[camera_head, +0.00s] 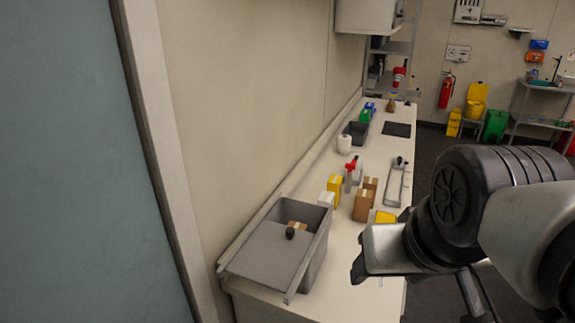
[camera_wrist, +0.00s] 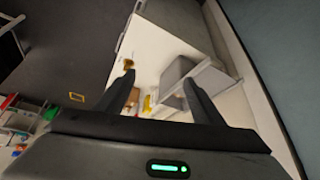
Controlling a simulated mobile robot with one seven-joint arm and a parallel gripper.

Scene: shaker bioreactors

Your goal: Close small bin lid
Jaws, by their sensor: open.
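A grey bin (camera_head: 316,250) stands at the near end of the white counter. A grey box shape, likely the grey bin (camera_wrist: 178,72), shows beyond the fingers.
The white counter (camera_head: 345,290) runs away along the wall. Yellow and brown boxes (camera_head: 364,200), a red-topped bottle (camera_head: 350,172) and a dark tray (camera_head: 356,130) stand on it. A green bin (camera_head: 494,126) is beside the yellow one. Dark floor (camera_head: 430,150) lies right of the counter.

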